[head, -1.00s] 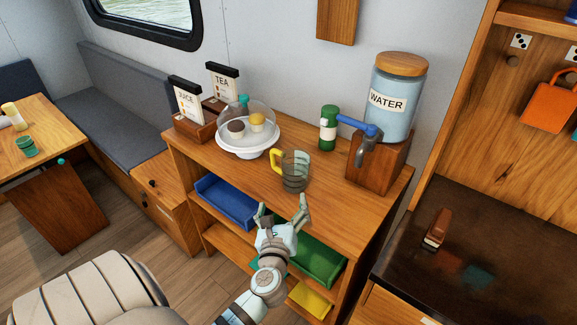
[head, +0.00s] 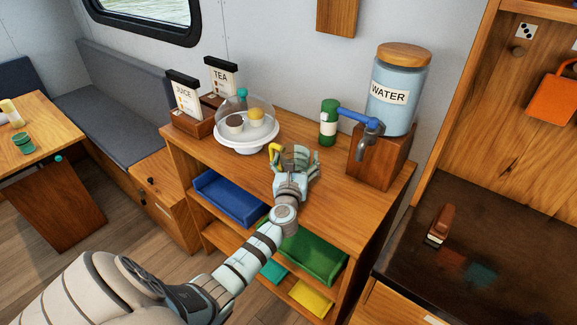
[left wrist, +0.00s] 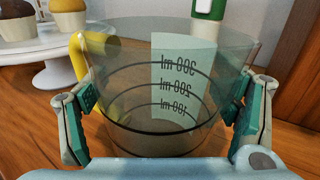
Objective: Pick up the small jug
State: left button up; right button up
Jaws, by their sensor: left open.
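The small jug (head: 297,157) is clear, with dark measuring rings and a yellow handle, and stands on the wooden counter. In the head view the gripper hides the jug's lower part. My right gripper is not in view.
A domed cake stand (head: 247,134) with cupcakes is left of the jug. A green bottle (head: 328,124) stands behind it. A water dispenser (head: 390,100) on a wooden block is to the right. Blue (head: 229,198) and green (head: 305,255) trays sit on the shelves below.

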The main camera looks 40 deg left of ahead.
pick_arm(q)
jog(key=shift+s+r, duration=0.1)
jog(key=c, duration=1.3)
